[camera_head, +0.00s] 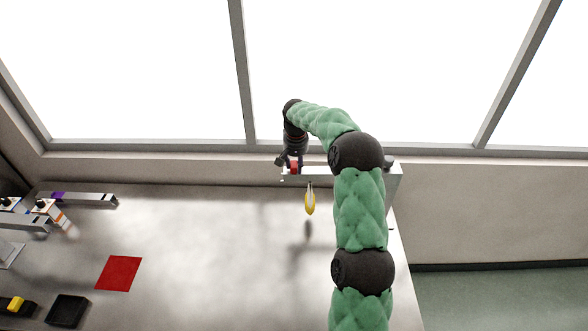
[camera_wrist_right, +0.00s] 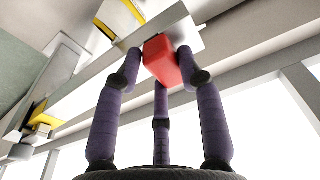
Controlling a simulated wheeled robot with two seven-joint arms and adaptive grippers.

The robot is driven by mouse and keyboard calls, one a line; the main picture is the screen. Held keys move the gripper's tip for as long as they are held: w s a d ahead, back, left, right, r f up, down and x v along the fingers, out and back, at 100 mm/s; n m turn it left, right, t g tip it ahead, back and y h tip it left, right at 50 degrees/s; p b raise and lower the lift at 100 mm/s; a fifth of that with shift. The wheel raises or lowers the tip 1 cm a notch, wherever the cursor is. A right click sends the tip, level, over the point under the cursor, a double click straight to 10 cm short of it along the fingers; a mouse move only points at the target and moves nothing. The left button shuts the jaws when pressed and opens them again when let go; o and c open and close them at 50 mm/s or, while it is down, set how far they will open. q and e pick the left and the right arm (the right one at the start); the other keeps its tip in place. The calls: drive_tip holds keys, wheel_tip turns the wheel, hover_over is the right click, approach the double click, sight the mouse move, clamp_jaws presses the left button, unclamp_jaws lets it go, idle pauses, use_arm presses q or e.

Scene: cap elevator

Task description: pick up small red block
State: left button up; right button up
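The small red block (camera_wrist_right: 162,60) sits between the fingertips of my right gripper (camera_wrist_right: 161,66) in the right wrist view. The purple fingers close in around it from both sides and from below. In the head view the block (camera_head: 294,166) is a small red patch at the tip of my right gripper (camera_head: 291,164), by the left end of a grey beam. I cannot tell whether the block still touches the beam. My left gripper is not in view.
The grey beam (camera_head: 325,174) runs along the table's back edge, with a yellow ring-like piece (camera_head: 310,203) hanging below it. A red square (camera_head: 118,273) and a black tray (camera_head: 67,311) lie at left. The table's middle is clear.

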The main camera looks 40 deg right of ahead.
drive_tip(key=c, duration=0.3)
drive_tip(key=shift+r, duration=0.15)
drive_tip(key=shift+r, duration=0.55)
drive_tip(key=s+d+r+b, duration=0.1)
drive_tip(key=s+d+r, duration=0.2)
drive_tip(key=r, duration=0.4)
drive_tip(key=shift+s+r, duration=0.25)
drive_tip(key=shift+s, duration=0.2)
drive_tip(key=s+d+r, duration=0.1)
drive_tip(key=s+d, duration=0.1)
drive_tip(key=s+d+r+b, duration=0.1)
drive_tip(key=s, duration=0.1)
drive_tip(key=s+d+r, duration=0.2)
drive_tip(key=s, duration=0.1)
drive_tip(key=shift+s+d+r, duration=0.1)
drive_tip(key=shift+d, duration=0.2)
